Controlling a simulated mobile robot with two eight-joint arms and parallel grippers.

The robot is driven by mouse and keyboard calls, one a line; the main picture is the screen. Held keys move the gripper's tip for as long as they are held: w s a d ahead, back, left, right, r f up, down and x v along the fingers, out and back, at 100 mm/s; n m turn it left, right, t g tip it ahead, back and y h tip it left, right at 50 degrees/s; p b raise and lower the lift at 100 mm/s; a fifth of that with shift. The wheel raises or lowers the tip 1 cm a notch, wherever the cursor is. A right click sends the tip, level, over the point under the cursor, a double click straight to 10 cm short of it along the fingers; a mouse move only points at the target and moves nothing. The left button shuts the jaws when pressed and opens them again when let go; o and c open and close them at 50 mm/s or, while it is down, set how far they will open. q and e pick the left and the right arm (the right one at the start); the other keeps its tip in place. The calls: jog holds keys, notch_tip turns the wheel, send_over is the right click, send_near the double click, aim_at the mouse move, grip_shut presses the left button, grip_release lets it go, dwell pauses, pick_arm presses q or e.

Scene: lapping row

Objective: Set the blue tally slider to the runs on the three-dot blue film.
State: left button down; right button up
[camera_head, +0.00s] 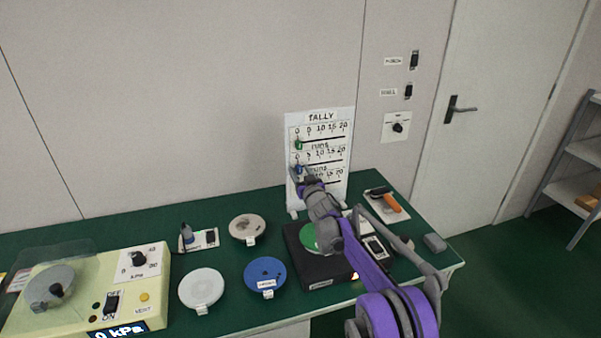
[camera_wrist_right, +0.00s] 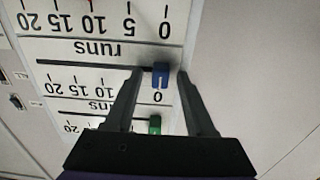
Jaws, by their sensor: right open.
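The white tally board (camera_head: 320,118) stands upright at the back of the green table, with rows of number scales marked 0 to 20. The blue tally slider (camera_wrist_right: 160,75) sits at the 0 end of the middle row. A green slider (camera_head: 299,144) sits at the 0 end of the top row. My right gripper (camera_wrist_right: 160,72) is open at the board, one finger on each side of the blue slider with gaps showing. My right arm hides the lower board in the head view. The blue film disc (camera_head: 265,275) lies on the table with a label; its small marks are hard to count.
A white disc (camera_head: 202,287) and a cream disc (camera_head: 246,228) lie nearby. A green disc (camera_head: 309,238) lies on a black box (camera_head: 318,272) under my right arm. A yellow pressure unit (camera_head: 150,282) stands left. An orange-handled tool (camera_head: 391,203) and grey block (camera_head: 435,243) lie right.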

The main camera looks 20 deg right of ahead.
jog(key=shift+c, duration=0.2)
grip_shut()
dwell(1.2)
